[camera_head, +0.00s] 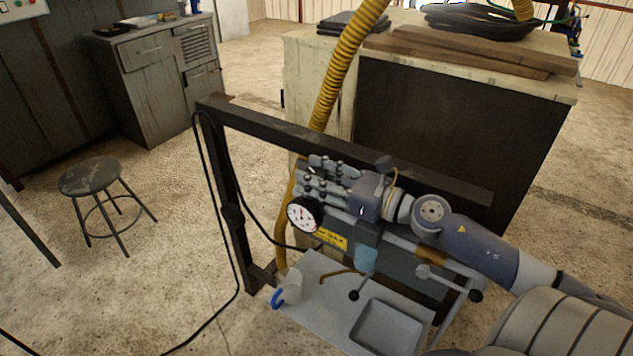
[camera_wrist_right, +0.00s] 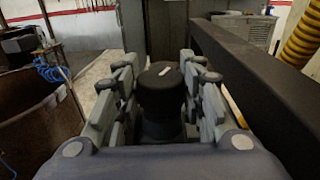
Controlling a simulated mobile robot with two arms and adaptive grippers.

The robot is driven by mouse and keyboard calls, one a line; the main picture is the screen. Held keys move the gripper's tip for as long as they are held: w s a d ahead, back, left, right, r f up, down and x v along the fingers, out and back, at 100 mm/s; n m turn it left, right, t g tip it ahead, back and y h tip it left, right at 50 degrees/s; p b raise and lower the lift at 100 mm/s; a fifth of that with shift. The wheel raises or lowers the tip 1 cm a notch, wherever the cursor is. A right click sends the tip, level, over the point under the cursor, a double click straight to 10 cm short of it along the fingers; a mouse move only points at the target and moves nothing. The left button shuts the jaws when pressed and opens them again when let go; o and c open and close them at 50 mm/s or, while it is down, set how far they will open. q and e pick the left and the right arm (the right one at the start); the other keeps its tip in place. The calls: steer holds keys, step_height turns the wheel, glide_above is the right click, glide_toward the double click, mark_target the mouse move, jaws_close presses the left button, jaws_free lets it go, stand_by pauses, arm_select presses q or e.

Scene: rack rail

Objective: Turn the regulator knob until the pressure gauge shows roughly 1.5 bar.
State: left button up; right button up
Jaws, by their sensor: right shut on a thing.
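The pressure gauge (camera_head: 303,215) has a white round face and a black rim, and sits on the rack just below my right gripper (camera_head: 312,180). Its needle is too small to read for certain. In the right wrist view, the black regulator knob (camera_wrist_right: 161,92) with a white mark on top stands between the fingers of my right gripper (camera_wrist_right: 160,85), which is shut on it. In the head view the fingers hide the knob. My left gripper is not in view.
A dark rail (camera_head: 350,147) runs behind my right gripper. A yellow label (camera_head: 332,240) is beside the gauge. Below are a grey tray (camera_head: 388,328) and a clear cup (camera_head: 290,283) with a blue handle. A stool (camera_head: 90,177) stands on open floor at left.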

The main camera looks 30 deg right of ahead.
steer(key=shift+r, duration=0.1)
steer(key=o, duration=1.1)
steer(key=shift+w+a, duration=0.1)
steer(key=shift+w, duration=0.05)
steer(key=v, duration=1.2)
